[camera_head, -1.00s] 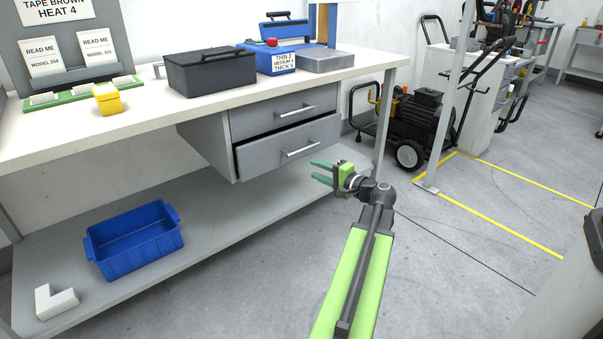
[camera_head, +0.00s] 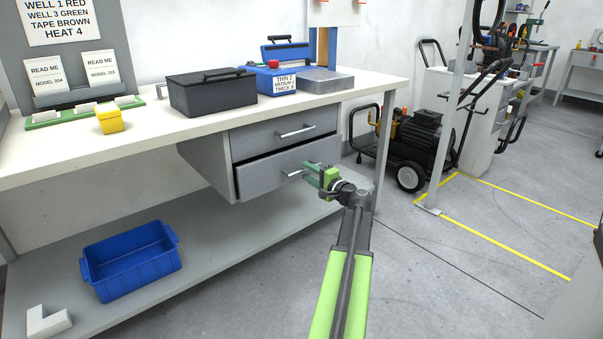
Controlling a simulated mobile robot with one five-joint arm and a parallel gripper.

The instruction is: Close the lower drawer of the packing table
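The packing table (camera_head: 150,138) has two grey drawers under its right side. The upper drawer (camera_head: 262,134) looks shut. The lower drawer (camera_head: 258,178) stands slightly out, with a dark gap along its top edge. Its silver handle (camera_head: 291,175) is partly hidden behind my gripper. My gripper (camera_head: 309,174) has green fingers pointing left, in front of the right half of the lower drawer. The fingers are apart and nothing shows between them. I cannot tell whether they touch the drawer front or handle.
A black toolbox (camera_head: 212,97), a blue case (camera_head: 278,80) and a yellow box (camera_head: 110,120) stand on the tabletop. A blue bin (camera_head: 131,264) sits on the lower shelf. A table leg (camera_head: 383,140) and a compressor (camera_head: 412,140) are to the right. Floor in front is clear.

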